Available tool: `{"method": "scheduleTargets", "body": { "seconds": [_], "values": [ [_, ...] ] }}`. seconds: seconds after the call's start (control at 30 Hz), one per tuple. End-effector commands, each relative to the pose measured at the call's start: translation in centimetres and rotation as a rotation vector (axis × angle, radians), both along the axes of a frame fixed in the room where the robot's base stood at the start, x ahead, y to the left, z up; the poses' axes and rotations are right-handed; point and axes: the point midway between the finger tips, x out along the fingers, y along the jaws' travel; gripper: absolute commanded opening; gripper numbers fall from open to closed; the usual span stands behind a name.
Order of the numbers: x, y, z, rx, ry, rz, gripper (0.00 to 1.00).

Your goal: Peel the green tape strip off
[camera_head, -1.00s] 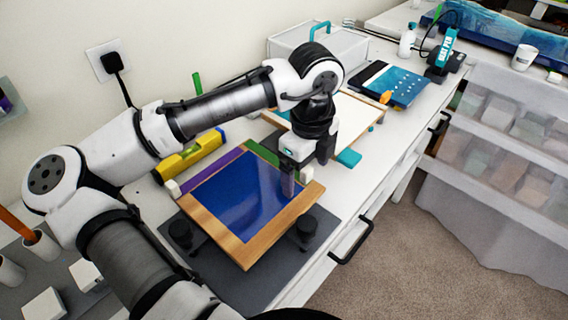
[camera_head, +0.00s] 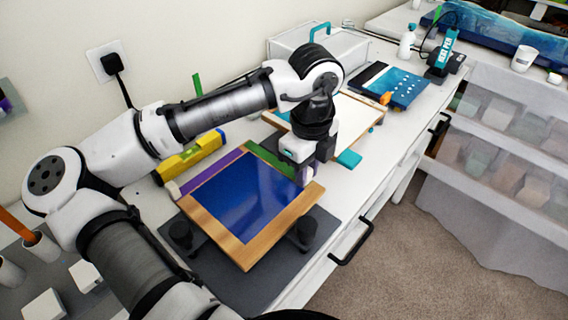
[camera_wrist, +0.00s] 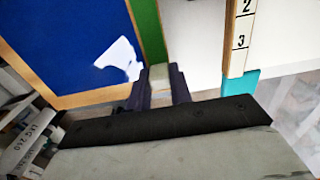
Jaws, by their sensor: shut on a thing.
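The green tape strip (camera_head: 266,156) lies along the back right edge of the framed blue panel (camera_head: 245,195). In the wrist view the green strip (camera_wrist: 150,32) runs straight beside the blue panel (camera_wrist: 55,40) down to a pale tab (camera_wrist: 159,78) at its near end. My gripper (camera_head: 306,174) is at the right corner of the panel. In the wrist view its dark fingers (camera_wrist: 160,90) are shut on the pale tab, one on each side. The strip lies flat as far as I can see. The fingers partly hide the tab.
A purple strip (camera_head: 212,168) lies along the panel's back left edge. The panel sits on supports with dark knobs (camera_head: 305,229) over a grey mat (camera_head: 205,262). A yellow level (camera_head: 190,157) and a white board (camera_head: 345,122) are close behind.

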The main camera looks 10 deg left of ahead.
Motion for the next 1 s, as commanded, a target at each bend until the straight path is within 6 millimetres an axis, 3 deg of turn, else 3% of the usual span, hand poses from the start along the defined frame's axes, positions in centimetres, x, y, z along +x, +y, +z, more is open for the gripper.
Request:
{"method": "scheduleTargets", "body": {
  "seconds": [1.0],
  "values": [
    [0.0,0.0,2.4,0.0,0.0,0.0,0.03]
  ]
}}
